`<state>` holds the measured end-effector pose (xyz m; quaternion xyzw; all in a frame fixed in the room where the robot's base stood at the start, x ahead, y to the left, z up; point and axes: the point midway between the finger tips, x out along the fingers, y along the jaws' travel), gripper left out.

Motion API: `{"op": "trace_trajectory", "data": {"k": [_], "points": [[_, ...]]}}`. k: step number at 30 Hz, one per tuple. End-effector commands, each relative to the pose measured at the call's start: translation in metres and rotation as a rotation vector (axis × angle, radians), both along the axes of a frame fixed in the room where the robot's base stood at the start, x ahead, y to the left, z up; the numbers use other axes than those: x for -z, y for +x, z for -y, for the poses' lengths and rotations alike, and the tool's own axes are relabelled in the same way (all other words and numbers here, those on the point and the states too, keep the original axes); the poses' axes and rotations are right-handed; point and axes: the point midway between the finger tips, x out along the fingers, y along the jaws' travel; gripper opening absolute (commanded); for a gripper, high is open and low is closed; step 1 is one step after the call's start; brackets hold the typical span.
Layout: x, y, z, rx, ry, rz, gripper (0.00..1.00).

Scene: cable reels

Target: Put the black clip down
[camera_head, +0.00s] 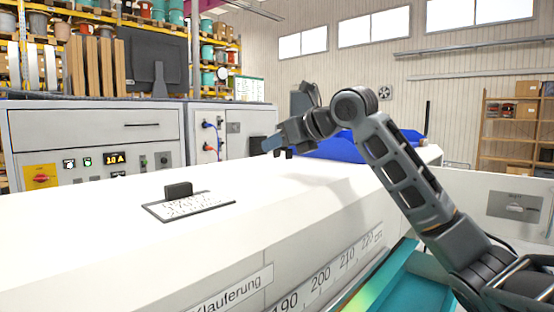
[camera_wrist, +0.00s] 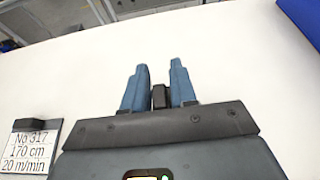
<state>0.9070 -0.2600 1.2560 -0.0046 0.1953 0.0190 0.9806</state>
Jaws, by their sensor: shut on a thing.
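My gripper (camera_wrist: 160,82) is shut, its two blue fingers on either side of a small black clip (camera_wrist: 160,97) in the wrist view. The fingers hide the clip's sides. In the head view my gripper (camera_head: 272,145) is over the far part of the white bench top (camera_head: 80,222). The clip is too small to make out clearly there. I cannot tell how high it is above the surface. A sign plate (camera_head: 190,206) with a black block (camera_head: 178,189) at its back edge lies on the bench; it also shows at the left of the wrist view (camera_wrist: 25,152).
A blue thing (camera_head: 345,147) lies behind my arm, and blue shows at the upper right of the wrist view. A grey control cabinet (camera_head: 95,145) stands behind the bench at left. The white surface around my gripper is clear.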

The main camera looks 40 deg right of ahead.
Motion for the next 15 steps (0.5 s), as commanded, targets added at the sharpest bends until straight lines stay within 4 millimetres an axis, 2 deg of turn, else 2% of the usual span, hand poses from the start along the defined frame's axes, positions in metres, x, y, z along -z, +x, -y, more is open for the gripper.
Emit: {"op": "trace_trajectory", "data": {"k": [9, 15], "points": [[0.037, -0.001, 0.0, 0.001, 0.004, -0.001, 0.0], [0.041, -0.001, 0.0, 0.001, 0.001, 0.0, 0.0]]}}
